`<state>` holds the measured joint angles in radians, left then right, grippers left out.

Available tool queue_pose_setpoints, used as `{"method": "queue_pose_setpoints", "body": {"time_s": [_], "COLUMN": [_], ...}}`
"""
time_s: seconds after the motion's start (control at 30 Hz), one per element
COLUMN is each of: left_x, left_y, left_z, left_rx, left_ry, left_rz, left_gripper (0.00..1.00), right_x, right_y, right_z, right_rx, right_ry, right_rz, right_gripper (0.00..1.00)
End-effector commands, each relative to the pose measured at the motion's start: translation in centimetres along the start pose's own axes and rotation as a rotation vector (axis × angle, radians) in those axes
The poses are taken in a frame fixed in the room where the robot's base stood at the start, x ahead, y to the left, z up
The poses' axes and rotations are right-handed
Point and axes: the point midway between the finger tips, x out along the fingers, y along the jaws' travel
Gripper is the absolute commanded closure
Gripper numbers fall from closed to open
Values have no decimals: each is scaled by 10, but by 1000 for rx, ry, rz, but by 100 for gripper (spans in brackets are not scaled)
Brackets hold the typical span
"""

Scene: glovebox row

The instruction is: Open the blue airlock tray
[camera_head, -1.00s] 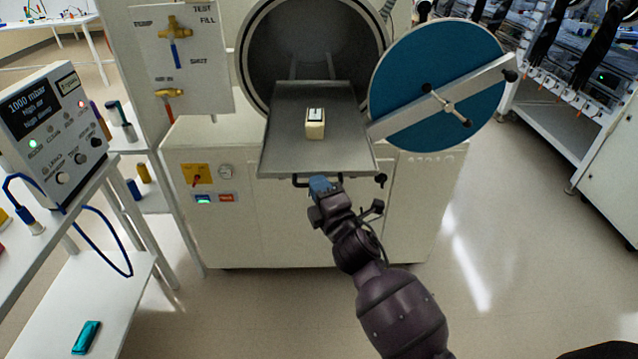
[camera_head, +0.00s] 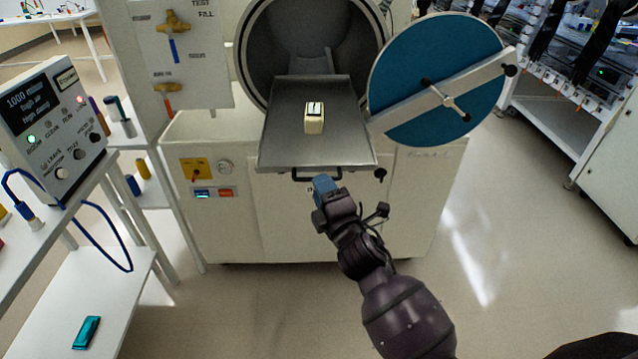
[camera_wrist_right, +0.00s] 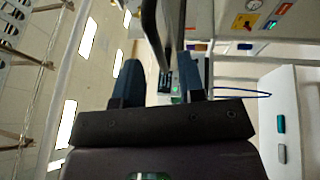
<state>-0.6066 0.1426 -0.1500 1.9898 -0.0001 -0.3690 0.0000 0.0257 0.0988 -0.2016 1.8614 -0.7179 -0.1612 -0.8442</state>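The grey metal airlock tray (camera_head: 280,145) is drawn out of the round airlock chamber (camera_head: 285,45) and carries a small cream block with a dark-marked top (camera_head: 314,122). A dark bar handle (camera_head: 318,176) sits on the tray's front edge. The round blue airlock door (camera_head: 415,70) stands swung open to the right. My right gripper (camera_head: 324,184) is just below and in front of the handle. In the right wrist view its blue fingers (camera_wrist_right: 160,82) are apart, with a dark bar (camera_wrist_right: 157,38) just beyond them. They appear clear of it. My left gripper is out of view.
A control box (camera_head: 45,115) with a display stands on a white shelf at the left, and a teal object (camera_head: 86,332) lies on the lower shelf. A valve panel (camera_head: 180,55) is left of the chamber. The floor (camera_head: 500,230) at right is free.

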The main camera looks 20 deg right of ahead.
Motion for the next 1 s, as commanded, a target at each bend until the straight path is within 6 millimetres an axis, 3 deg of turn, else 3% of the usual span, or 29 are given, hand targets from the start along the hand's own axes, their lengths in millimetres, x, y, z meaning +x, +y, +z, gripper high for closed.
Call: {"method": "queue_pose_setpoints", "body": {"time_s": [0.3,0.5,1.0], "left_x": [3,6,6], "left_y": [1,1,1], "left_z": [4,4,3], "left_rx": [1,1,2], "left_ry": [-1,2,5], "left_rz": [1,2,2], "left_gripper": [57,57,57], "right_x": [-56,-77,-85], "right_y": [-2,-1,0], "right_z": [0,0,0], "right_rx": [1,1,0], "right_ry": [0,-1,0], "right_rz": [-3,-3,-1], "right_gripper": [64,64,64]}}
